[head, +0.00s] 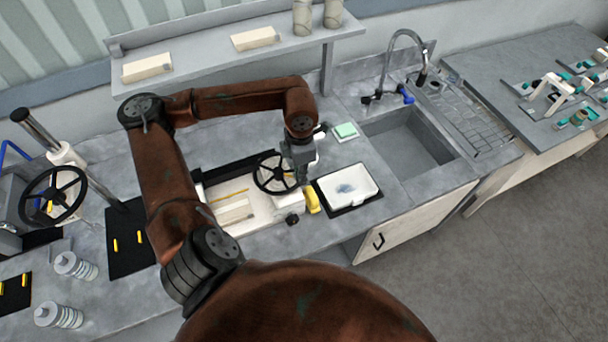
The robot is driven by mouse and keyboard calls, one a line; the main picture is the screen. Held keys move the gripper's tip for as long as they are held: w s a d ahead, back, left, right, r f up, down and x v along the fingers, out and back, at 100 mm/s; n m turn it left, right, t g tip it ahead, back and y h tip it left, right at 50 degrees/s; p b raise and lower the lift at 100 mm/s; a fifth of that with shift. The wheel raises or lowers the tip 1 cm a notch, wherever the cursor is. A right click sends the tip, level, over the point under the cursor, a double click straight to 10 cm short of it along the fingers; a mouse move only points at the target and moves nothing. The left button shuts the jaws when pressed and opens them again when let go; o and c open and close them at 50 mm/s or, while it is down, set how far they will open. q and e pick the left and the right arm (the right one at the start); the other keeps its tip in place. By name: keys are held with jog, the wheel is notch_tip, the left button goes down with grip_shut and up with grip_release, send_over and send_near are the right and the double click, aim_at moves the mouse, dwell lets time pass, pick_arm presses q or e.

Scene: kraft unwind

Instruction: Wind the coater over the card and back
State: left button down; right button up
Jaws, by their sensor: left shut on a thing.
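The coater (258,212) is a low pale machine on the grey bench, with a dark strip along its back and a black spoked handwheel (268,183) at its right end. My left gripper (299,172) points down at the right side of the handwheel and is shut on its rim area; the fingertips are partly hidden. A pale flat piece (235,211), perhaps the card, lies on the coater bed beside a thin yellow strip (232,195). My left arm covers the coater's left end. My right gripper is not in view.
A white tray (366,190) stands right of the coater, next to a yellow piece (312,201). A sink (412,143) lies beyond. Another machine with a black wheel (52,194) stands far left, near a black mat (122,262) and clear bottles (75,266).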

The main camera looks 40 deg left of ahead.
aim_at(287, 190)
pick_arm(q)
jog(key=shift+s+d+f+m+b, duration=0.15)
jog(key=shift+s+m+b, duration=0.45)
jog(key=shift+m, duration=0.4)
jog(key=shift+s+m+b, duration=0.45)
jog(key=shift+s+m, duration=0.15)
jog(key=shift+m, duration=0.3)
jog(key=shift+s+a+m+b, duration=0.2)
jog(key=shift+s+m+b, duration=0.1)
jog(key=shift+s+m, duration=0.4)
jog(key=shift+s+a+r+m, duration=0.15)
jog(key=shift+s+m, duration=0.15)
jog(key=shift+m, duration=0.25)
jog(key=shift+s+a+r+m, duration=0.1)
jog(key=shift+s+m, duration=0.15)
jog(key=shift+m, duration=0.3)
jog(key=shift+s+m+b, duration=0.15)
jog(key=shift+m+b, duration=0.15)
jog(key=shift+a, duration=0.1)
jog(key=c, duration=1.9)
grip_release()
jog(key=shift+s, duration=0.1)
jog(key=shift+c, duration=0.2)
jog(key=shift+o, duration=0.5)
